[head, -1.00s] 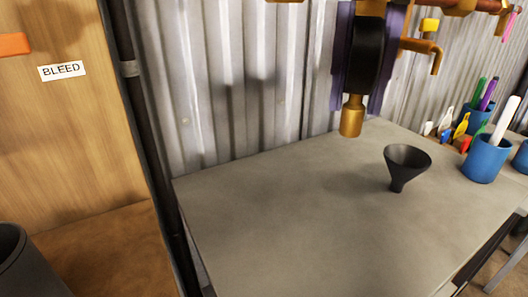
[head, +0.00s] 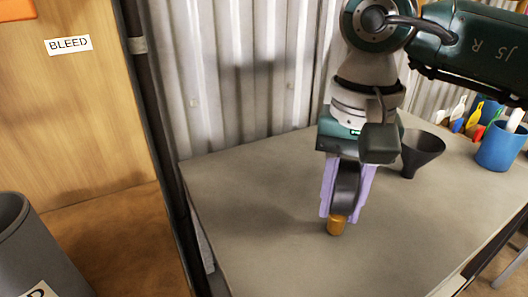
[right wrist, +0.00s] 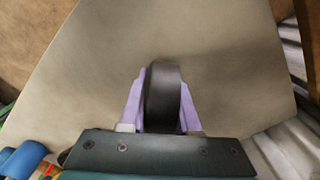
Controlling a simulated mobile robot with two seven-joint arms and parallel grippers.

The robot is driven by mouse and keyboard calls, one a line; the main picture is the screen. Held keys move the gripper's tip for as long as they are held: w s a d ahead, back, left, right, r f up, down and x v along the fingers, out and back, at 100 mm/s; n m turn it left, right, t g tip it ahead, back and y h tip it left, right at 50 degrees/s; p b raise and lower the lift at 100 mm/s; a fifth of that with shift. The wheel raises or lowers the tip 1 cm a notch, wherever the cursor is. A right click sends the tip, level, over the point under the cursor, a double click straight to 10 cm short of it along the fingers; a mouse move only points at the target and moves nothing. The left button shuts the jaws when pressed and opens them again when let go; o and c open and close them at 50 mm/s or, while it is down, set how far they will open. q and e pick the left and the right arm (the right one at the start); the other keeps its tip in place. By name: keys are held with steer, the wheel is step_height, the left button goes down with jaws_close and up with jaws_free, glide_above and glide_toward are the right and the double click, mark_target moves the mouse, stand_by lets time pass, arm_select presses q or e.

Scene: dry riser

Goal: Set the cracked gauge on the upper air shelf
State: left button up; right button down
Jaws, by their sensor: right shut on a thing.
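My right gripper (head: 345,190) points down over the grey table, its two purple fingers shut on a gauge (head: 347,188) with a black round body and a brass stem (head: 336,225). The gauge is seen edge-on, so its face and any crack are hidden. The stem points down, close to the table top; I cannot tell whether it touches. The right wrist view shows the black gauge body (right wrist: 163,97) between the purple fingers. No shelf marked as upper air is in view. My left gripper is not in view.
The grey table (head: 250,210) is clear left of the gauge. A dark funnel (head: 421,150) stands just right of my gripper. A wooden cabinet (head: 90,120) with a BLEED label (head: 68,44) and a grey bin (head: 35,245) are at left.

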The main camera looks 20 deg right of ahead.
steer(key=c, duration=0.6)
jaws_free()
